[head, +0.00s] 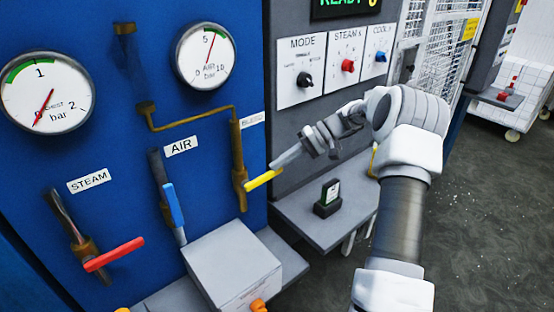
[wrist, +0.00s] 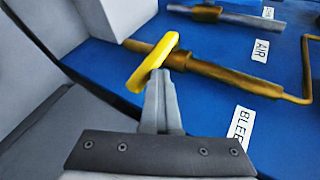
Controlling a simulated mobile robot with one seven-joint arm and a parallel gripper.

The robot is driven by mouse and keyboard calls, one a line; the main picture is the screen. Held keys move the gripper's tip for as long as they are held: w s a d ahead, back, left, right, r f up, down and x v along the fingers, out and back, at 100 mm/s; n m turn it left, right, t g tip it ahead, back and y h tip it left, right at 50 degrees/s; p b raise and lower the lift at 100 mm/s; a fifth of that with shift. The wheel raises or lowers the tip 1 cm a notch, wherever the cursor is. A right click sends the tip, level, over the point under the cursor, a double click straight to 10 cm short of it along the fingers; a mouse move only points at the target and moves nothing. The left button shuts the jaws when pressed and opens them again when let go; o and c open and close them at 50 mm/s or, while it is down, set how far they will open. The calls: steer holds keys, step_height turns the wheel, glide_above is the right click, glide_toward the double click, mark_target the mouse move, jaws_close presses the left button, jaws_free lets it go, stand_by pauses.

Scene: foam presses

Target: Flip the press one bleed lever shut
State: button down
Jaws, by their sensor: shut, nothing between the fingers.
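The bleed lever (head: 263,179) is a yellow handle on a brass valve (head: 239,165) at the right edge of the blue panel, below the BLEED label. In the head view it sticks out to the right of the pipe, tilted slightly up. My gripper (head: 275,164) is shut and empty, its fingertips at the lever's outer part. In the wrist view the yellow lever (wrist: 152,62) lies across the tips of my shut gripper (wrist: 160,80), apparently touching or very close; I cannot tell which. The brass valve (wrist: 215,75) runs behind it.
A blue AIR lever (head: 174,205) and a red STEAM lever (head: 113,254) are to the left on the panel. A grey box (head: 228,262) stands below. A grey shelf (head: 300,215) with a small black device (head: 327,198) lies under my arm. Mode knobs (head: 304,79) are above.

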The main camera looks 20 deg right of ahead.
steer(key=shift+d+f, duration=0.15)
steer(key=shift+f, duration=0.3)
steer(key=shift+d+f, duration=0.1)
steer(key=shift+f, duration=0.1)
